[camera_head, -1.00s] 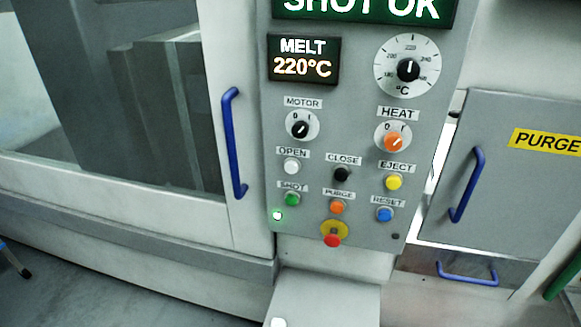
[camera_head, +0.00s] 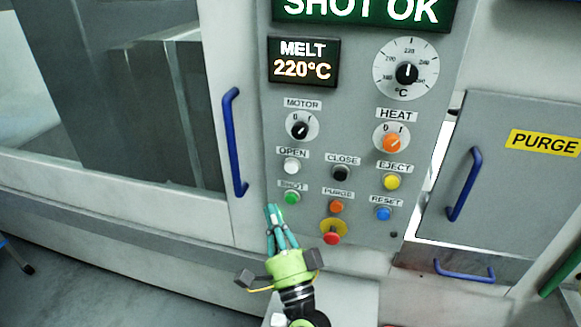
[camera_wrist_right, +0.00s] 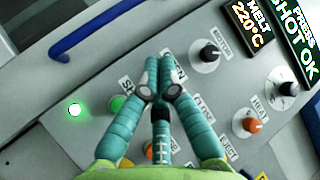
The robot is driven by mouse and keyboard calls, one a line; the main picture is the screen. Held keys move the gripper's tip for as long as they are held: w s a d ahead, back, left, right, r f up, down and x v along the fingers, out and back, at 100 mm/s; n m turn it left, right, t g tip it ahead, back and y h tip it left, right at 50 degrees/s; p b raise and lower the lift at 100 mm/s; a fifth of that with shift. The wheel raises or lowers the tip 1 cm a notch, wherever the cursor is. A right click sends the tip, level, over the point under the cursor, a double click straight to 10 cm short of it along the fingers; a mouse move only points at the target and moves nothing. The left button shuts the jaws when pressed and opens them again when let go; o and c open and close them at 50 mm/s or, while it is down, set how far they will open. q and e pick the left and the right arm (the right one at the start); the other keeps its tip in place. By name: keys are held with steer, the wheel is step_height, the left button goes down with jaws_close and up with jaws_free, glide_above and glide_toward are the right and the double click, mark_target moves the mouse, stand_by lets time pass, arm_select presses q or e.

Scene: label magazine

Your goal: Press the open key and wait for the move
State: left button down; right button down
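The white open key (camera_head: 291,166) sits under its OPEN label on the grey control panel (camera_head: 350,225). My right gripper (camera_head: 273,209) is in front of the panel, lower left of the open key and just below the green shot key (camera_head: 292,196) in the head view. Its fingers are drawn together and hold nothing that I can see. In the right wrist view the fingertips (camera_wrist_right: 161,78) cover part of the OPEN label, and the key is hidden behind them. I cannot tell whether they touch the panel. My left gripper is not in view.
The black close key (camera_head: 341,173), yellow eject key (camera_head: 392,181) and red stop button (camera_head: 332,238) are nearby. A blue door handle (camera_head: 233,143) stands left of the panel. A green lamp (camera_wrist_right: 74,109) glows. The sign reads SHOT OK (camera_head: 361,9).

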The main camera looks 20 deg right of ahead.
mark_target(291, 167)
steer(key=shift+s+d+r+m+t+h, duration=0.15)
steer(key=shift+r+m+h, duration=0.1)
steer(key=shift+r, duration=0.3)
steer(key=shift+s+r+m+t+h, duration=0.15)
steer(key=shift+r+m, duration=0.1)
steer(key=shift+r, duration=0.25)
steer(key=shift+w+d, duration=0.1)
steer(key=shift+w, duration=0.1)
steer(key=shift+w+d+b, duration=0.45)
steer(key=shift+w+d, duration=0.35)
steer(key=shift+w, duration=0.4)
steer(key=shift+w+d+b, duration=0.4)
steer(key=shift+w+d, duration=0.4)
steer(key=shift+w, duration=0.35)
steer(key=shift+w+d+b, duration=0.45)
steer(key=shift+w+d, duration=0.35)
steer(key=shift+w, duration=0.4)
steer(key=shift+w, duration=0.1)
steer(key=shift+w+d, duration=0.25)
